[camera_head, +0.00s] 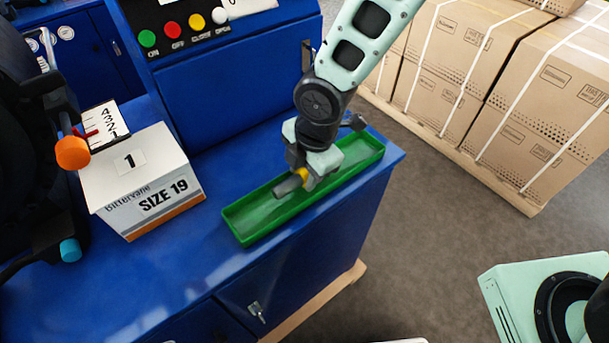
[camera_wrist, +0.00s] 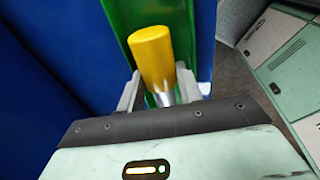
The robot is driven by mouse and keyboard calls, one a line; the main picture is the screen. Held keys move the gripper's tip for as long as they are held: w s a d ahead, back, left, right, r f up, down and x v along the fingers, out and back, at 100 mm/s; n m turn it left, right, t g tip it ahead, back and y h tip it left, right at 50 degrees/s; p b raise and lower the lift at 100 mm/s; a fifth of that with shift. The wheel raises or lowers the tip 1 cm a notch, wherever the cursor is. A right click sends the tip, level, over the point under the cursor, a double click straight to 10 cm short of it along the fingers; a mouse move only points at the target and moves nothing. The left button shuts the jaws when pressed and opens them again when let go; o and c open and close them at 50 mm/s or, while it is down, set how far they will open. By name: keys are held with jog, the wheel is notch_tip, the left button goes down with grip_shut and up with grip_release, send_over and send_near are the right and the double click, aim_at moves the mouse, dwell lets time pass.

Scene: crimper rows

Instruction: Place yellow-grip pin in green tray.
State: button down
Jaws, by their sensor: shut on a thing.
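The green tray (camera_head: 243,226) is a long shallow tray on the blue cabinet top, lying diagonally along its front edge. My gripper (camera_head: 301,178) is over the middle of the tray, shut on the yellow-grip pin (camera_head: 289,184). In the head view the pin lies tilted, its grey end towards the lower left, and most of its yellow grip is hidden by the fingers. In the wrist view the yellow grip (camera_wrist: 153,55) stands out between the two fingers, with the tray (camera_wrist: 124,18) behind it. I cannot tell whether the pin touches the tray floor.
A white box marked SIZE 19 (camera_head: 150,190) stands on the cabinet top left of the tray. A control panel with coloured buttons (camera_head: 185,30) rises behind. Strapped cartons (camera_head: 480,80) stand on a pallet to the right. The cabinet top in front of the box is clear.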

jog(key=shift+f, duration=0.9)
jog(key=shift+f, duration=0.25)
jog(key=c, duration=1.2)
grip_release()
jog(key=shift+r, duration=0.1)
notch_tip(320, 180, up, 12)
jog(key=s+d, duration=0.1)
jog(key=d, duration=0.1)
jog(key=s+d+r+m, duration=0.3)
jog(key=s+d+m, duration=0.1)
jog(key=s+m, duration=0.3)
jog(key=s+d+r+m+g+h, duration=0.1)
jog(key=s+d+r+m, duration=0.2)
jog(key=s+d+m, duration=0.2)
jog(key=s+m, duration=0.3)
jog(key=m, duration=0.2)
jog(key=shift+s+d+p, duration=0.25)
jog(key=shift+p, duration=0.1)
